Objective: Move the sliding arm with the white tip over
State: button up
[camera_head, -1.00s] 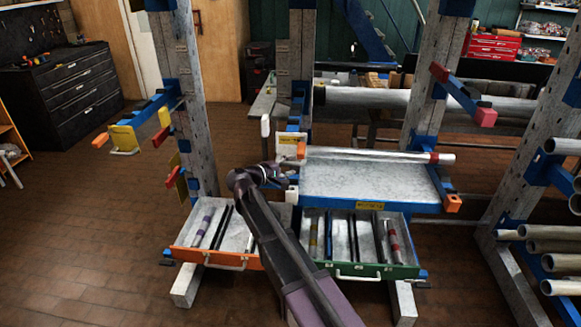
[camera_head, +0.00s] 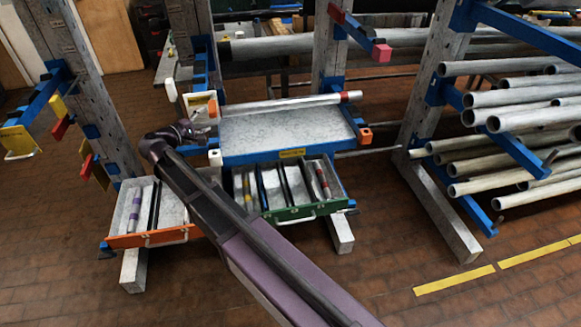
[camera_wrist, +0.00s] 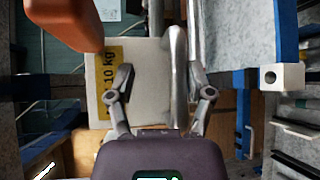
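A white block tip (camera_head: 215,157) is at the front left corner of the shelf, on a blue arm; it also shows at the right in the wrist view (camera_wrist: 282,76). Another white, upright end (camera_head: 171,90) is behind and to the left; I cannot tell whether it is an arm tip. My gripper (camera_wrist: 158,85) appears open, its fingers spread on both sides of a silver handle (camera_wrist: 177,70) by a white plate (camera_wrist: 144,70) labelled 10 kg. Contact with the handle is unclear. In the head view my arm partly hides this area.
An orange tip (camera_wrist: 65,22) is close at the upper left of the wrist view. The grey shelf (camera_head: 285,132) carries a pipe (camera_head: 285,104). An orange drawer (camera_head: 150,238) and a green drawer (camera_head: 300,211) are open below. Pipes fill the rack at right.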

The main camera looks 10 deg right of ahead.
aim_at(210, 98)
jog(key=shift+r+p, duration=2.7)
jog(key=shift+r, duration=0.4)
jog(key=p+v, duration=0.2)
jog(key=v, duration=1.2)
jog(key=s+d+f+m+g+y, duration=0.1)
jog(key=d+f+m+g, duration=0.2)
jog(key=d, duration=0.6)
jog(key=s+d+f+m+g+y, duration=0.1)
jog(key=s+d+f+g+y, duration=0.15)
jog(key=d+f, duration=0.45)
jog(key=s+d+f+m+g+y+p, duration=0.1)
jog(key=s+d+m+g+y, duration=0.1)
jog(key=s+d, duration=0.3)
jog(key=s+d+f+m+g+y+p, duration=0.1)
jog(key=s+d+f+m+g+y, duration=0.1)
jog(key=d, duration=0.9)
jog(key=shift+s+f+m+g+y, duration=0.35)
jog(key=shift+s+g+y, duration=0.3)
jog(key=shift+s+y, duration=0.9)
jog(key=shift+s, duration=0.2)
jog(key=shift+w, duration=0.1)
